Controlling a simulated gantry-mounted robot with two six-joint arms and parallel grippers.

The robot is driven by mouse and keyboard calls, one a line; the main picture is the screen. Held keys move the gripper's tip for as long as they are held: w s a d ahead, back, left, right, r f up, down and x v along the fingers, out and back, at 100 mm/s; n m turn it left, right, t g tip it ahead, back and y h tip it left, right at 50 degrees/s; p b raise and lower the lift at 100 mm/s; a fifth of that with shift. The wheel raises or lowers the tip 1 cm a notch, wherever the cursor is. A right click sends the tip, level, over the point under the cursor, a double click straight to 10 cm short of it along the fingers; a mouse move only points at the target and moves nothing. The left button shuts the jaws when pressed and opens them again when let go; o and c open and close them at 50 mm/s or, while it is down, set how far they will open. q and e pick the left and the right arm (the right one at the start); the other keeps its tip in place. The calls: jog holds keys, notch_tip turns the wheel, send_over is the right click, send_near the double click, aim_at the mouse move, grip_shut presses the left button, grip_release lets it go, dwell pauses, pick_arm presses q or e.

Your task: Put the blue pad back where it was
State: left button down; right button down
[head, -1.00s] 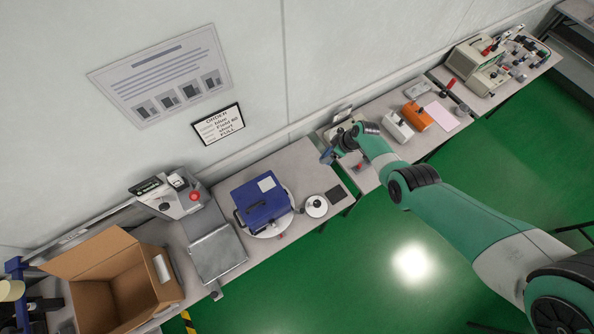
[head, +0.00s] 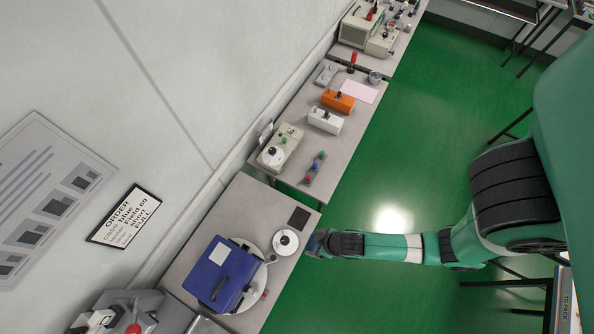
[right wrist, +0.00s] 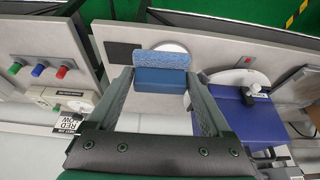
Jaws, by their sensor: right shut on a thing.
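My right gripper (right wrist: 160,85) is shut on the blue pad (right wrist: 160,72), a small block with a lighter speckled blue strip along its top in the right wrist view. The pad sits between both fingertips. In the head view the right gripper (head: 318,243) is at the front edge of the near bench, beside a white disc (head: 286,243) and a dark square (head: 299,217). The dark square (right wrist: 123,52) and white disc (right wrist: 173,48) show behind the pad in the right wrist view, the disc partly hidden by it. My left gripper is not in view.
A blue case (head: 220,274) stands on the near bench, left of the disc. The farther bench holds a beige tester (head: 280,147), a white box (head: 325,120), an orange box (head: 338,101) and a pink sheet (head: 359,91). A gap separates the benches.

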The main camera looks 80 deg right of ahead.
jog(key=shift+s+d+r, duration=0.15)
jog(key=shift+s+r, duration=0.05)
jog(key=shift+s, duration=0.3)
jog(key=shift+w+d+f, duration=0.15)
jog(key=shift+w, duration=0.05)
jog(key=w+d+f+b, duration=0.1)
jog(key=w+d+f, duration=0.3)
jog(key=w+d, duration=0.15)
jog(key=b, duration=0.3)
send_over(297, 217)
jog(key=s, duration=0.2)
jog(key=f, duration=0.5)
jog(key=shift+w+a+f, duration=0.1)
jog(key=shift+w+a, duration=0.05)
jog(key=shift+a, duration=0.25)
jog(key=f, duration=0.1)
jog(key=f+b, duration=0.2)
jog(key=shift+w+d, duration=0.2)
jog(key=shift+d, duration=0.05)
jog(key=shift+f, duration=0.35)
jog(key=shift+r, duration=0.1)
